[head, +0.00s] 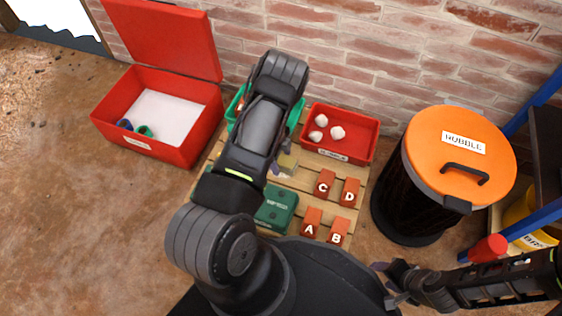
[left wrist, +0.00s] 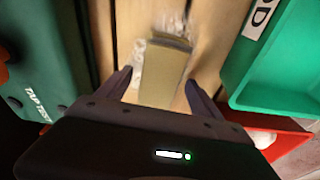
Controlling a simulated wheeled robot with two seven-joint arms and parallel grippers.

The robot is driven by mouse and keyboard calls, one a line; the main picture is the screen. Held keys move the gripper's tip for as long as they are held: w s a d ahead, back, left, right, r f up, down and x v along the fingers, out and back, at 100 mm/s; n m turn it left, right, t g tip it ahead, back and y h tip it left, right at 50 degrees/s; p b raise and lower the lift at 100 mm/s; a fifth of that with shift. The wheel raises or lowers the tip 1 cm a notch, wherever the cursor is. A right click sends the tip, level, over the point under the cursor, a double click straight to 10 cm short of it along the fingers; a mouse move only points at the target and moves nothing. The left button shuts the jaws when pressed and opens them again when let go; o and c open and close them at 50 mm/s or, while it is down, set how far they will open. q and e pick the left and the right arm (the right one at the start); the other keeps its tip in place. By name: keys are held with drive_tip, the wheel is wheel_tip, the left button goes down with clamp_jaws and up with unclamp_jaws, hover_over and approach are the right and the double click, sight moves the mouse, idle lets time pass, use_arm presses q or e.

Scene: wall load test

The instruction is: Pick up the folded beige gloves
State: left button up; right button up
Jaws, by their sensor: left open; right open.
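The folded beige gloves (left wrist: 165,70) lie on the wooden slats, seen as a small beige-yellow block. In the head view they (head: 288,163) are partly hidden by my left arm. My left gripper (left wrist: 158,82) is open, with one finger on each side of the gloves' near end. A gap shows between the gloves and the fingers. In the head view my left gripper (head: 281,166) is mostly hidden by its own arm. My right gripper (head: 386,280) is open and empty at the lower right, away from the pallet.
A green case (head: 277,208), a green bin (head: 236,104), a red bin (head: 361,137) with white lumps and several lettered bricks (head: 325,184) crowd the wooden pallet. A rubble bucket (head: 405,200) stands right, an open red box (head: 205,125) left. Floor is clear at lower left.

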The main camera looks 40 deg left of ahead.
use_arm(q)
drive_tip(key=c, duration=1.5)
